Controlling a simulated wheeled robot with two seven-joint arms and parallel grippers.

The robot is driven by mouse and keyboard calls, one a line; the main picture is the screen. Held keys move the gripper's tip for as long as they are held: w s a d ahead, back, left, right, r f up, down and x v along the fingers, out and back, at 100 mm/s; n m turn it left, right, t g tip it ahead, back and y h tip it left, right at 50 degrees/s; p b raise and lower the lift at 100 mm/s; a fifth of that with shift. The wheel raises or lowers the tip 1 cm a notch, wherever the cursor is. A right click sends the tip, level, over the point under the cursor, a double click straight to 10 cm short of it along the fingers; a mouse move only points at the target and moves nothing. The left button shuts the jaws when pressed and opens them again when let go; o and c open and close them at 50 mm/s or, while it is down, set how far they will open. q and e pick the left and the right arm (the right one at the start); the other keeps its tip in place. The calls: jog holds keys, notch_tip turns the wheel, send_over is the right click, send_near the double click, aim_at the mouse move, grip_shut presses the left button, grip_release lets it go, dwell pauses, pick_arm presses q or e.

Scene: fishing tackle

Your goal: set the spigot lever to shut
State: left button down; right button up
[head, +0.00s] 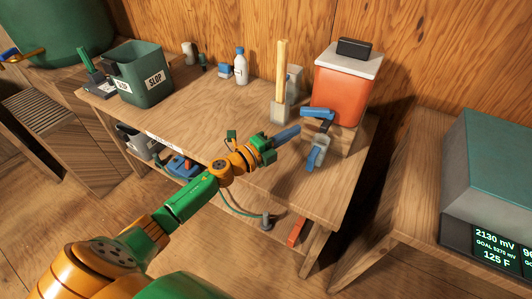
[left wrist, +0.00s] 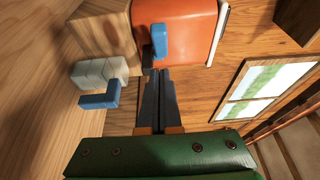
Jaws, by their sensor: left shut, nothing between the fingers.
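An orange tank (head: 342,92) with a white lid stands on a wooden block (head: 345,137) at the right end of the bench. A blue lever (head: 317,112) sticks out at the tank's lower front; it also shows against the orange wall in the left wrist view (left wrist: 160,41). My left gripper (head: 297,130) is shut and empty, its dark fingers pointing toward the tank. In the left wrist view the fingertips (left wrist: 159,72) lie close to the lever's lower end; I cannot tell whether they touch. My right gripper is not in view.
A pale cup-like piece (head: 319,148) with a blue handle (left wrist: 100,101) stands before the block. A clear holder (head: 281,113) with an upright wooden stick is left of the tank. A bottle (head: 241,68) and green SLOP bin (head: 142,79) stand farther left. The bench middle is clear.

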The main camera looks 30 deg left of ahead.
pick_arm(q)
jog(key=s+a+f+n+g+y+b, duration=0.1)
jog(key=s+a+f+n+g+y, duration=0.2)
jog(key=s+f+n+y, duration=0.35)
jog(key=s+a+f+n+g+y, duration=0.2)
jog(key=s+a+f+n+y, duration=0.2)
jog(key=s+n, duration=0.5)
jog(key=s+d+f+n+g+h, duration=0.2)
jog(key=s+d+f+n+g, duration=0.15)
jog(key=s, duration=0.35)
jog(key=s+d+f+n+g+h, duration=0.2)
jog(key=s+d+f+g, duration=0.25)
jog(key=s, duration=0.25)
notch_tip(320, 180, down, 13)
jog(key=s+g, duration=0.1)
jog(key=s+a+f+g+p, duration=0.1)
jog(key=s+a+f, duration=0.1)
jog(key=s+f, duration=0.9)
jog(key=shift+s+m+y, duration=0.3)
jog(key=shift+s+y, duration=0.15)
jog(key=shift+s, duration=0.7)
